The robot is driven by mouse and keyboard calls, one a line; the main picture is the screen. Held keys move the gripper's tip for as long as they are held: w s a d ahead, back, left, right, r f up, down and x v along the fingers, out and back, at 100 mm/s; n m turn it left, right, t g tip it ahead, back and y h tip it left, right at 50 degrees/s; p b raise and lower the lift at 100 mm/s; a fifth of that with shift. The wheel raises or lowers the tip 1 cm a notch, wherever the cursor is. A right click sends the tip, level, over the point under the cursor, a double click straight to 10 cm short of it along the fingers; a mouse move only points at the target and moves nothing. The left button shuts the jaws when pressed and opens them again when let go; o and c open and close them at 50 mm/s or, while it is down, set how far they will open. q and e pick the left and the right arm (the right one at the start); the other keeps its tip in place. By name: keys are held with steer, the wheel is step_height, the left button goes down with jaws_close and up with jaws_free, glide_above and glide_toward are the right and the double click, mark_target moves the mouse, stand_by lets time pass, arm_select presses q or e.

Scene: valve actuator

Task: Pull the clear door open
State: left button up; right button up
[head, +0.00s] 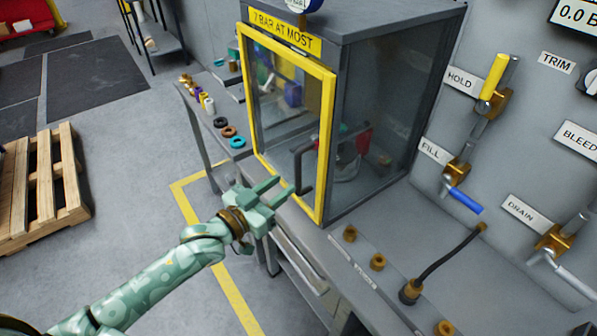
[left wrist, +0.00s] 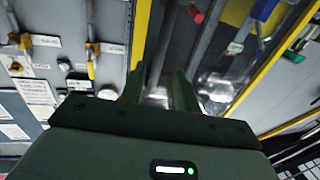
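The clear door (head: 328,135) has a yellow frame and appears closed against the front of a grey cabinet (head: 395,50). Its dark bar handle (head: 299,172) is at the right side of the door, low down. My left gripper (head: 281,190) is open, with its fingertips just left of and close to the handle's lower end. In the left wrist view the two fingers (left wrist: 160,88) stand apart in front of the yellow frame (left wrist: 140,38). I cannot tell whether the handle lies between them. My right gripper is not in view.
A wall with valve levers, such as the yellow one (head: 494,77) and the blue one (head: 465,200), is on the right. A dark hose (head: 445,262) and brass fittings (head: 378,262) are on the bench before the cabinet.

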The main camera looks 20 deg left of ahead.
mark_target(296, 176)
arm_select(q)
steer(key=x, duration=0.6)
steer(key=shift+w+d, duration=0.15)
steer(key=shift+w, duration=0.05)
jaws_close()
